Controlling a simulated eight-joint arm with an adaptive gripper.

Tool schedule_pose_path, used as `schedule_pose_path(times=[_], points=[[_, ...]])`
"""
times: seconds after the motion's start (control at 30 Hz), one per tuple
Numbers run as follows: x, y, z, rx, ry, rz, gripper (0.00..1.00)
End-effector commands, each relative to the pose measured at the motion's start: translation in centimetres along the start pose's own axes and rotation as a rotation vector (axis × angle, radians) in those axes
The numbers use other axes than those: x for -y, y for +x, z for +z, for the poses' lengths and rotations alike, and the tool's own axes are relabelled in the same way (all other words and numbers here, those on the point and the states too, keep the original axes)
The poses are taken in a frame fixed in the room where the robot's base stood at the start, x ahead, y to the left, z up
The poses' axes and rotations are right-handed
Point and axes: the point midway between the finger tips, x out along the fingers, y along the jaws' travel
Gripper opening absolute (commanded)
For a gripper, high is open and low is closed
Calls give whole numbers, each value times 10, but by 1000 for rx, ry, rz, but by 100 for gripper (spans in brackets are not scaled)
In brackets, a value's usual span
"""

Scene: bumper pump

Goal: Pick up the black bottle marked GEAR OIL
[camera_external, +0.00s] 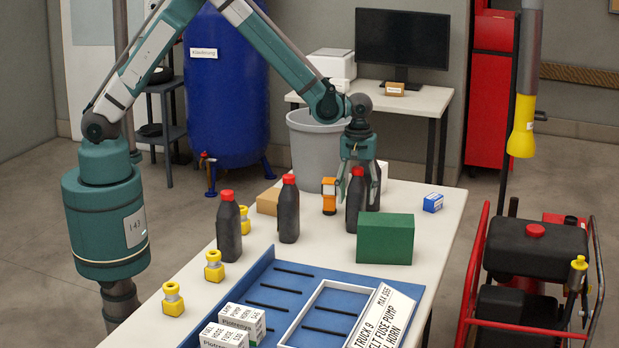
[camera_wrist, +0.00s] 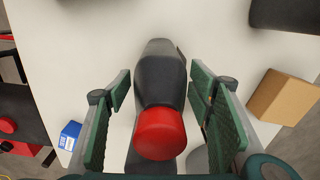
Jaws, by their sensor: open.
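Three black bottles with red caps stand on the table in the external view: a left one (camera_external: 229,230), a middle one (camera_external: 289,212) and a right one (camera_external: 352,216). No GEAR OIL marking can be read on any of them. My gripper (camera_external: 357,186) is open and points down over the right bottle, with its fingers around the upper part. In the wrist view, this bottle (camera_wrist: 160,75) and its red cap (camera_wrist: 160,132) lie between the two open green fingers, with a gap on each side. The green box hides part of its lower body in the external view.
A green box (camera_external: 385,238) stands close in front of the right bottle. An orange-and-black item (camera_external: 329,196) is left of it. A cardboard box (camera_external: 268,201), a small blue box (camera_external: 433,202), yellow fittings (camera_external: 214,266) and a blue tray (camera_external: 262,297) share the table (camera_external: 440,235).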

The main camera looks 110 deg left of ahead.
Motion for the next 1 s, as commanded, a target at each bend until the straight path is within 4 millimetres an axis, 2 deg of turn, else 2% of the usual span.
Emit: schedule_pose_path(times=[0.13, 0.17, 0.5, 0.83, 1.0], points=[[0, 0, 0, 0, 0, 0, 52], [0, 0, 0, 0, 0, 0, 50], [0, 0, 0, 0, 0, 0, 5], [0, -2, 0, 0, 0, 0, 5], [0, -10, 0, 0, 0, 0, 5]])
